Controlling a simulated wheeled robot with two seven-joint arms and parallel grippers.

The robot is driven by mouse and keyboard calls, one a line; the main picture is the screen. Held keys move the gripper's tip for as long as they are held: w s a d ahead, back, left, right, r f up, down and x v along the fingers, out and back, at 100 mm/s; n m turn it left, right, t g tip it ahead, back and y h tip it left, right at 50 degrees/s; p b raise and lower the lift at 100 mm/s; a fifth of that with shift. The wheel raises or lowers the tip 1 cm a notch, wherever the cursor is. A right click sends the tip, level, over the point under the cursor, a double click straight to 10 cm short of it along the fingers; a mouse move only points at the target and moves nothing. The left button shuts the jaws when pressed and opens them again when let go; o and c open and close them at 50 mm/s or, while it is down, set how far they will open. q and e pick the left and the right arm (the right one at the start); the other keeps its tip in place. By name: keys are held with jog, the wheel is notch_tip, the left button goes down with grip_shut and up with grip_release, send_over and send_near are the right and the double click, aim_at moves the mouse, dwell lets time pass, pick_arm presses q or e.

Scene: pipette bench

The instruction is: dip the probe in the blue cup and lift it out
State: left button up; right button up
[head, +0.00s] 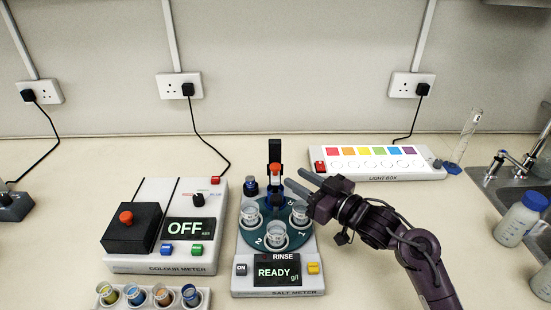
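The salt meter (278,292) stands at the middle of the bench, its display reading READY. Its black post (275,150) carries a red-topped part (275,169), apparently the probe head. Below it is a dark blue part (275,197); I cannot tell whether this is the blue cup or part of the probe. Clear cups (250,213) stand on the teal numbered turntable (262,240). My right gripper (294,178) is just right of the red-topped part, its two fingers apart with nothing seen between them. My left gripper is out of view.
A colour meter (160,262) reading OFF stands left. A rack (153,304) of coloured vials is at the front. A light box (375,174) lies behind my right arm. A clear cylinder (466,135), bottles (520,220) and a sink (505,180) are at right.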

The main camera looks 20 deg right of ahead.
aim_at(279, 168)
jog(key=p+x, duration=0.1)
jog(key=x, duration=0.5)
jog(key=shift+a+r, duration=0.1)
jog(key=shift+w+a, duration=0.15)
jog(key=shift+w, duration=0.05)
grip_shut()
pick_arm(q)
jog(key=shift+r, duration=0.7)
